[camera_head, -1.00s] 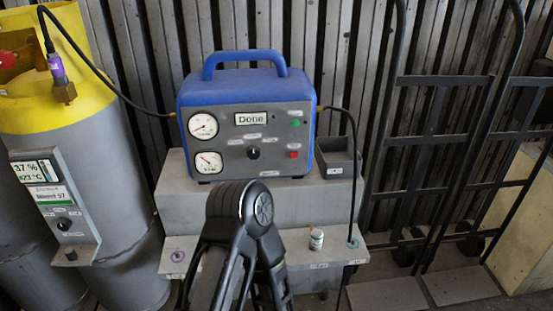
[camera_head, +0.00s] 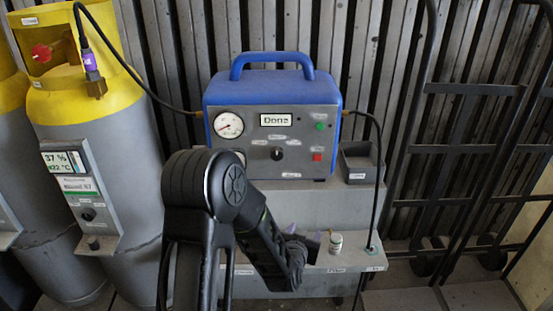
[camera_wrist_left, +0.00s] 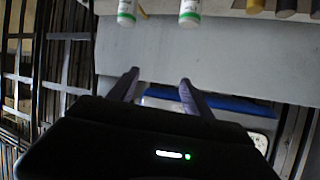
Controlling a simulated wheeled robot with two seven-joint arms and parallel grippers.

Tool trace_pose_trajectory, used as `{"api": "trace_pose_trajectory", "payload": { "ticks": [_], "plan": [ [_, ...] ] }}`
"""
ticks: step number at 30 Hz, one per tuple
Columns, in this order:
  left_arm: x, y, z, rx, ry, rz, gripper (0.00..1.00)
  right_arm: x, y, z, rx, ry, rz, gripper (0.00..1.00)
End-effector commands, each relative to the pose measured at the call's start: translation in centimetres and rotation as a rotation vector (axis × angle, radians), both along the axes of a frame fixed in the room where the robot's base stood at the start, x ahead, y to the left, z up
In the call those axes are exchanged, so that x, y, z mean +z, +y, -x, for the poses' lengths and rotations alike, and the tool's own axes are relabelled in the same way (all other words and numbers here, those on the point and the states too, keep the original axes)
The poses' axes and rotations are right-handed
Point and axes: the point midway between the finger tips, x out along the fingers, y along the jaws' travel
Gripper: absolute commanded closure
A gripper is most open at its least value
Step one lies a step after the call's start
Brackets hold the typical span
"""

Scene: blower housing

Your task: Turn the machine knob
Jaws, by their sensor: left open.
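The blue machine (camera_head: 272,92) stands on a grey stepped stand in the head view, its display reading "Done". Its black knob (camera_head: 277,154) sits in the middle of the grey front panel, with a light pointer mark. My left gripper (camera_head: 318,240) is low in front of the stand, below the knob and apart from it, close to a small white bottle. In the left wrist view its two fingers (camera_wrist_left: 160,80) are spread with nothing between them. A blue strip of the machine (camera_wrist_left: 225,103) shows beyond the fingers there. My right gripper is not in view.
The white bottle (camera_head: 335,243) stands on the lower shelf (camera_head: 350,262). A dark open bin (camera_head: 361,163) is right of the machine. A black cable (camera_head: 381,185) hangs at the right. A yellow-topped cylinder (camera_head: 100,150) stands left, and a hand truck (camera_head: 455,148) stands right.

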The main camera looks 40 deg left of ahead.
Motion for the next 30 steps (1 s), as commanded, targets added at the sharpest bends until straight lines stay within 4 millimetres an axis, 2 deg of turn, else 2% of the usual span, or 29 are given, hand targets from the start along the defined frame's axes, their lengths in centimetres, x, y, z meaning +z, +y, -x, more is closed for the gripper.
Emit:
{"api": "trace_pose_trajectory", "payload": {
  "ticks": [1,3,6,9,22,26,30],
  "plan": [
    [4.1,3.0,-0.9,0.052,-0.091,-0.072,0.42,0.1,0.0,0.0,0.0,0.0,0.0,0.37],
    [8.7,6.3,-1.3,0.118,-0.187,-0.162,0.42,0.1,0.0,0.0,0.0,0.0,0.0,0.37],
    [13.1,9.4,-1.0,0.188,-0.275,-0.249,0.42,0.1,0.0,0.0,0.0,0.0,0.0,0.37],
    [15.2,10.8,-0.7,0.221,-0.314,-0.291,0.42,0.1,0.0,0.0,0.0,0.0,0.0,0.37],
    [15.4,11.1,-0.9,0.226,-0.317,-0.296,0.42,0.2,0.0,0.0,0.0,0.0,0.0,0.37],
    [15.4,11.8,-1.9,0.227,-0.317,-0.296,0.42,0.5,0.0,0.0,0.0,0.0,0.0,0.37],
    [15.5,13.0,-3.7,0.225,-0.316,-0.297,0.42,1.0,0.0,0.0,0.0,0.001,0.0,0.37]
  ]
}}
